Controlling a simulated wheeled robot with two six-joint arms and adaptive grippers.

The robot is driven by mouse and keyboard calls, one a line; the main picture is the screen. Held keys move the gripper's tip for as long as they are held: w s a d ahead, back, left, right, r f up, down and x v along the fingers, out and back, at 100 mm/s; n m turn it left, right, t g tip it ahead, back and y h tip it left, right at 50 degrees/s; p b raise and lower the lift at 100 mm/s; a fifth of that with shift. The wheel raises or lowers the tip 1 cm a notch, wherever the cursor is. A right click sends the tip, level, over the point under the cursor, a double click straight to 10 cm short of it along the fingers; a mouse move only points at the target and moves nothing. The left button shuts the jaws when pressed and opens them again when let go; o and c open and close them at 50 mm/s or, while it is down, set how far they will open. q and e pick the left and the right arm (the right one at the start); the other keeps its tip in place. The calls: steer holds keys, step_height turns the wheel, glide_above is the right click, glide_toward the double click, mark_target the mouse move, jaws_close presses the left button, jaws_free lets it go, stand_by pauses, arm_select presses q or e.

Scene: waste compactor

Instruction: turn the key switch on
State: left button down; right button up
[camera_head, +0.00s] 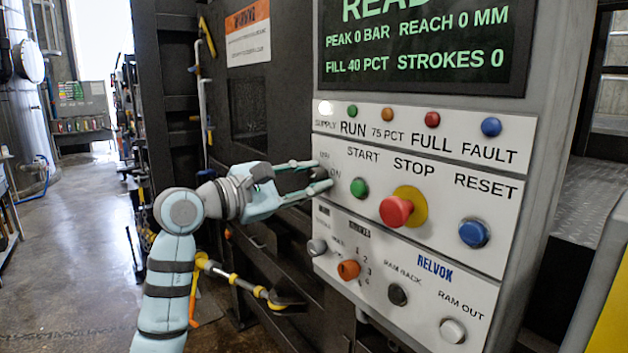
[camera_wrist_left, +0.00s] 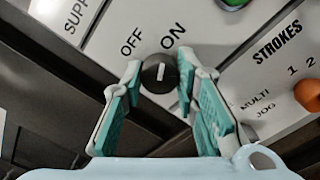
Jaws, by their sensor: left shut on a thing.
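The key switch (camera_wrist_left: 158,76) is a round black knob with a white pointer line, on the white control panel (camera_head: 470,205). The words OFF and ON stand above it in the left wrist view. Its line points roughly up in that view, between the two words. My left gripper (camera_head: 322,174) reaches in from the left to the panel's left edge, beside START. In the left wrist view its fingertips (camera_wrist_left: 159,70) sit on either side of the knob, shut on it. My right gripper is not in view.
Close by are the green START button (camera_head: 359,188), the red STOP mushroom button (camera_head: 396,211) and the blue RESET button (camera_head: 473,233). Below are a grey selector (camera_head: 317,247) and an orange knob (camera_head: 348,270). Open floor (camera_head: 70,235) lies left.

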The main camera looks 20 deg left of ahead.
arm_select(q)
steer(key=shift+f, duration=0.2)
stand_by(0.3)
steer(key=c, duration=1.7)
jaws_free()
steer(key=o, duration=0.5)
steer(key=shift+s+r, duration=0.1)
steer(key=shift+s, duration=0.05)
steer(key=shift+c, duration=0.2)
steer(key=shift+a+r, duration=0.1)
steer(key=v, duration=1.2)
